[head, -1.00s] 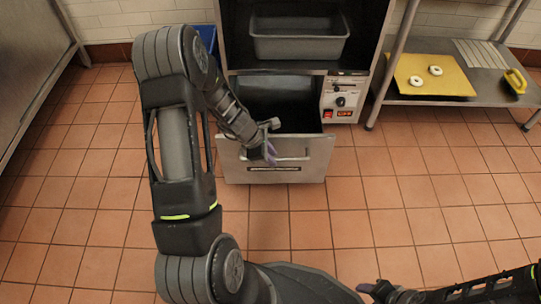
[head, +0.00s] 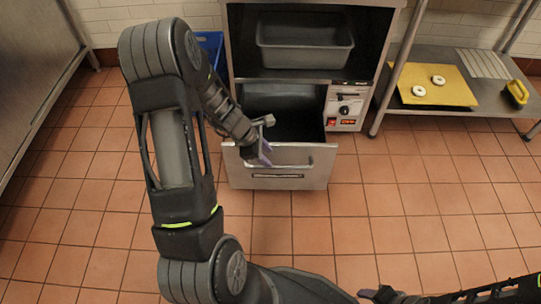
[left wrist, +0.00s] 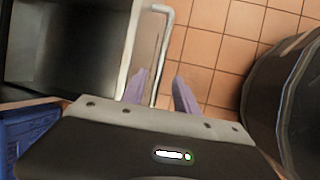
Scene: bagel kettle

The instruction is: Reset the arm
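My left arm reaches from the bottom of the head view to the open drawer (head: 290,178) under the metal kettle unit. My left gripper (head: 266,158) is at the left part of the drawer's bar handle (head: 295,164). In the left wrist view, the two purple fingers of this gripper (left wrist: 160,88) are spread apart. The handle bar (left wrist: 161,50) appears between them, with gaps; contact cannot be told. My right gripper (head: 374,294) shows only partly at the bottom edge of the head view, low over the floor, and its opening is unclear.
A grey bin (head: 305,45) sits in the unit above the drawer. A blue container (head: 209,45) is at its left. A metal shelf at right holds a yellow board (head: 440,88) with two bagels and a yellow-handled item (head: 517,93). The tiled floor in front is clear.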

